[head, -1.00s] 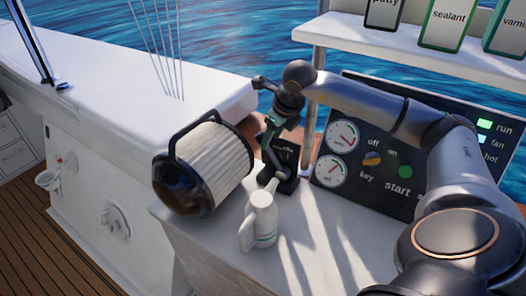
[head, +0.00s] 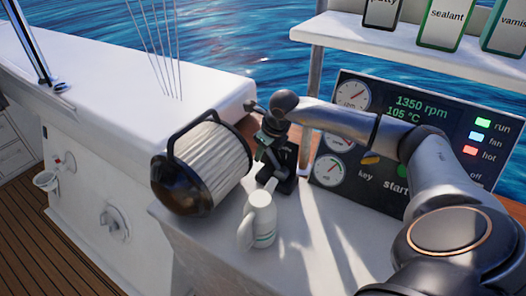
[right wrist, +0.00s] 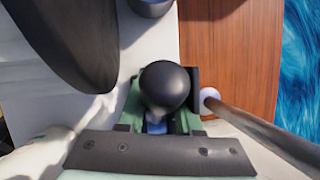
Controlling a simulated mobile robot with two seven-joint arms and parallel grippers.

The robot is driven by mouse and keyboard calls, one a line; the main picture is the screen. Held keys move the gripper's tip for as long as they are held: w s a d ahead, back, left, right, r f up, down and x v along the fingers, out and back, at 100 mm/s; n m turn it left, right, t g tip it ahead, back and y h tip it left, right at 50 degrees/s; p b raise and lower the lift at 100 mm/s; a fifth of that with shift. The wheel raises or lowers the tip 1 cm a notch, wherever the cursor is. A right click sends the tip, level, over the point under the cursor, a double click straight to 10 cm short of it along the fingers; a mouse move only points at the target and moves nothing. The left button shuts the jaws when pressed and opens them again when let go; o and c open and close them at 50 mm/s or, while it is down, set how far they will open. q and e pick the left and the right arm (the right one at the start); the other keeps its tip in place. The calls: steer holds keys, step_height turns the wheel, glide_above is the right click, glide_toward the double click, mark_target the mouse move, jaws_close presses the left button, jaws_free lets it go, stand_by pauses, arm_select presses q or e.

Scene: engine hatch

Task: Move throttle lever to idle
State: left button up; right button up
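The throttle's black base (head: 287,168) stands on the white counter beside the engine panel. My right gripper (head: 264,150) is down at the throttle and covers much of it in the head view. In the right wrist view, the lever's round black knob (right wrist: 165,85) is in front of the green fingers of my right gripper (right wrist: 160,118), which show on both sides of it. The knob hides the fingertips, so I cannot tell whether they press on the lever. My left gripper is not in view.
The engine panel (head: 345,180) reads 1350 rpm and 105 °C, with run, fan and hot lamps lit. A shelf (head: 400,42) with bottles is above.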

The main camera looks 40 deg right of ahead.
jaws_close()
steer(key=shift+w+r, duration=0.1)
steer(key=shift+r, duration=0.05)
stand_by(0.9)
